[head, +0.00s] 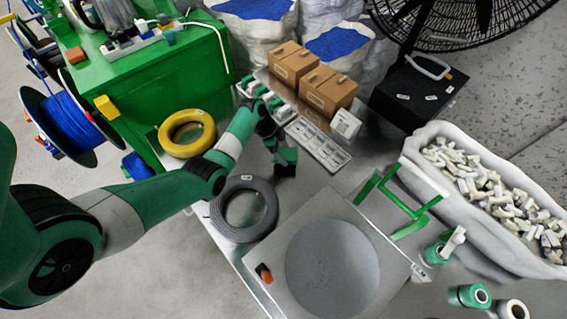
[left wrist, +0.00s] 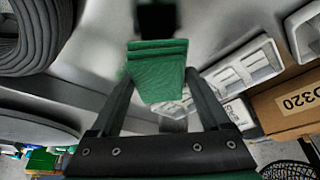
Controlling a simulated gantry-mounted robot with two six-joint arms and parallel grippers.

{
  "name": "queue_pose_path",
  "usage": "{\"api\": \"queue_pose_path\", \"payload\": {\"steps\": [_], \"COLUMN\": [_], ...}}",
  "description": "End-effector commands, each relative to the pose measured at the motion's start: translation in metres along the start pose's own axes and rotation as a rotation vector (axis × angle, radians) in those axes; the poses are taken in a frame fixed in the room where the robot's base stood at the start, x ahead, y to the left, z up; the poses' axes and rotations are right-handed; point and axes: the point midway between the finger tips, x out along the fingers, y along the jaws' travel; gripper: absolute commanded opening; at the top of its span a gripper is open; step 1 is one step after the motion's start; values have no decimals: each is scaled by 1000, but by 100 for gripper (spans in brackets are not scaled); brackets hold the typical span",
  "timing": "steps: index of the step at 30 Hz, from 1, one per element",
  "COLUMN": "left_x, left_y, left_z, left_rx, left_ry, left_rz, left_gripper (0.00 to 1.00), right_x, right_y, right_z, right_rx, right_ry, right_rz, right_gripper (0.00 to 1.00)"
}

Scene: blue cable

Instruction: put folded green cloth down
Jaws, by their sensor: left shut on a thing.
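The folded green cloth (left wrist: 158,72) sits between the two fingers of my left gripper (left wrist: 160,92) in the left wrist view, with its stacked layers showing at the top. In the head view the left gripper (head: 285,168) points down over the grey table between the grey cable coil and the white slotted tray. Only a small dark green part of the cloth (head: 287,155) shows there. I cannot tell whether the cloth touches the table. My right gripper is not in view.
A grey cable coil (head: 218,210) and a yellow coil (head: 165,135) lie to the left. A white slotted tray (head: 317,145) and cardboard boxes (head: 328,92) stand behind. A scale-like plate (head: 375,265) and a green frame (head: 412,208) are in front and to the right.

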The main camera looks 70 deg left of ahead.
Motion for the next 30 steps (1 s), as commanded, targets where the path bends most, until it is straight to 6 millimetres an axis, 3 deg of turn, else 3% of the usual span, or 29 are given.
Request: {"api": "queue_pose_path", "payload": {"steps": [1, 8, 14, 25, 26, 28, 30], "left_x": [9, 12, 43, 43, 43, 43, 43], "left_y": [-5, -11, -12, -12, -12, -12, -12], "left_z": [4, 6, 19, 19, 19, 19, 19], "left_rx": [-1, 0, 0, 0, 0, 0, 0], "left_ry": [0, 0, -1, -1, -1, -1, -1], "left_rz": [0, -1, 0, 0, 0, 0, 1], "left_gripper": [28, 28, 28, 28, 84, 96, 100], "right_x": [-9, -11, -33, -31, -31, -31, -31], "right_y": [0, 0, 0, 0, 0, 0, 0], "right_z": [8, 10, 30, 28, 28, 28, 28], "right_rx": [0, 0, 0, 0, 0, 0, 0], "right_ry": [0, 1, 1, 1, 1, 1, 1], "right_rz": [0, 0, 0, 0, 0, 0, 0], "right_gripper": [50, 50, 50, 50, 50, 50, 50]}}
